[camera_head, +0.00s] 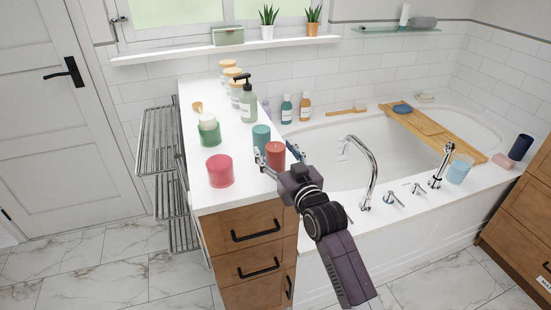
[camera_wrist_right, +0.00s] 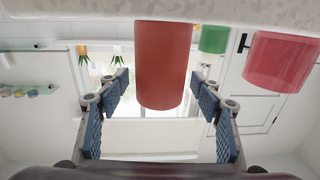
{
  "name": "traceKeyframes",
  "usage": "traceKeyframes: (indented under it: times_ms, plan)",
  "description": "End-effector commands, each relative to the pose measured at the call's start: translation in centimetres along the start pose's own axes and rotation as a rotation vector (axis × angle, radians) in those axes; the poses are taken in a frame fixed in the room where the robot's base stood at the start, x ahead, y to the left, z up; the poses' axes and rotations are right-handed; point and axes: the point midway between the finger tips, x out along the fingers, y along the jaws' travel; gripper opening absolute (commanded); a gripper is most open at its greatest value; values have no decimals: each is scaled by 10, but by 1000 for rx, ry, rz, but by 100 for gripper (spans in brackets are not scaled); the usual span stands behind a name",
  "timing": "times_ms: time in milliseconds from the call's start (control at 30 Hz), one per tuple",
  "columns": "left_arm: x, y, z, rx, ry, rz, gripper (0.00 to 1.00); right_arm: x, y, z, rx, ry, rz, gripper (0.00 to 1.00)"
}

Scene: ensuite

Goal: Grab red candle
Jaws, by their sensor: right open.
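The red candle (camera_head: 275,155), a brick-red cylinder, stands upright on the white top of the wooden cabinet, near its right edge. My right gripper (camera_head: 276,158) is open, with one finger to each side of the candle. In the right wrist view, which is upside down, the red candle (camera_wrist_right: 163,60) shows between the two open fingers (camera_wrist_right: 158,85), with gaps on both sides. Whether the fingertips reach fully past it is hard to tell. My left gripper is not in view.
A pinkish-red candle (camera_head: 219,170) and a green candle (camera_head: 209,132) stand to the left. A teal candle (camera_head: 261,137) stands close behind the red one. A pump bottle (camera_head: 248,101) and jars are farther back. The bathtub (camera_head: 325,160) lies to the right, with its faucet (camera_head: 365,170).

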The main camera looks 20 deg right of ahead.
Motion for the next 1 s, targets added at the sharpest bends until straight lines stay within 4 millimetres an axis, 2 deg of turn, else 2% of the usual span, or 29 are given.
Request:
traceKeyframes:
  times_ms: [67,500,767,1000]
  plan:
    - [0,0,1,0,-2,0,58,0,0,0,0,0,0,57]
    - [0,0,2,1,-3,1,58,0,0,0,0,0,0,9]
    - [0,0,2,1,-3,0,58,0,0,-2,0,3,0,9]
    - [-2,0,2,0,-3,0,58,0,0,-24,0,6,0,9]
